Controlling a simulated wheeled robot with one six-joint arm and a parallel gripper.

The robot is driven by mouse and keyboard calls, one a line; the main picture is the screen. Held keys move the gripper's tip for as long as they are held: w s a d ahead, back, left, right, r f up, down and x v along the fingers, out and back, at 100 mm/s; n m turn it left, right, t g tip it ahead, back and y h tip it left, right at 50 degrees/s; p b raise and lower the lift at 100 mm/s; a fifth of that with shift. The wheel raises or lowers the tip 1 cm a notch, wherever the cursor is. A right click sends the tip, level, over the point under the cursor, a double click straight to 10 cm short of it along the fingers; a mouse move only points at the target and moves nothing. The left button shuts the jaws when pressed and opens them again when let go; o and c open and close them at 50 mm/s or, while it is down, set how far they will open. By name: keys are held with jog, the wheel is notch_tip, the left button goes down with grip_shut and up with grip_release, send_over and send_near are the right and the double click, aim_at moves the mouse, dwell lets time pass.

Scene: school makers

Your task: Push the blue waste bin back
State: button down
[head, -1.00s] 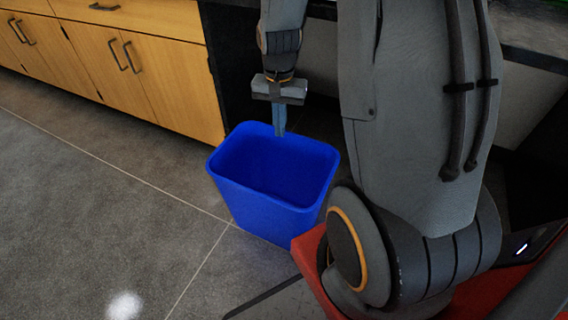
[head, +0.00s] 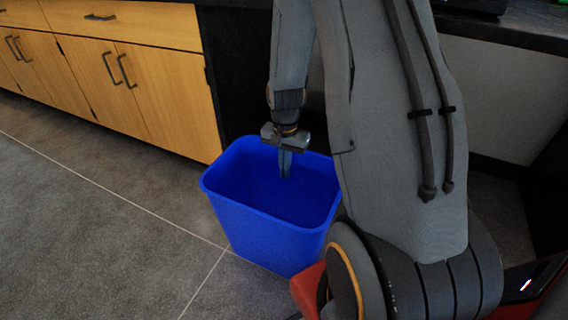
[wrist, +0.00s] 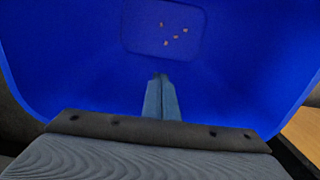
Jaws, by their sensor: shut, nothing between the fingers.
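The blue waste bin (head: 268,228) stands upright on the grey floor, beside the wooden cabinet's right end. My gripper (head: 285,174) is shut and points down, with its fingertips inside the bin's opening near the far rim. In the wrist view the shut fingers (wrist: 162,80) hang over the bin's inside (wrist: 85,65), and several small pale bits (wrist: 174,37) show on its bottom. I cannot tell whether the fingers touch the bin's wall.
A wooden cabinet (head: 135,95) with dark handles stands at the back left. A dark counter (head: 500,40) runs behind my arm, with a recess under it. The grey floor (head: 90,225) left of the bin is clear.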

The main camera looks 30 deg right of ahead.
jog(key=shift+w+d+f+b, duration=0.4)
jog(key=shift+d+f+b, duration=0.15)
jog(key=shift+f+b, duration=0.1)
jog(key=shift+w+d+f+b, duration=0.4)
jog(key=shift+d+f+b, duration=0.1)
jog(key=shift+f, duration=0.2)
jog(key=shift+w+d+f+b, duration=0.4)
jog(key=shift+d+f+b, duration=0.15)
jog(key=shift+f+b, duration=0.1)
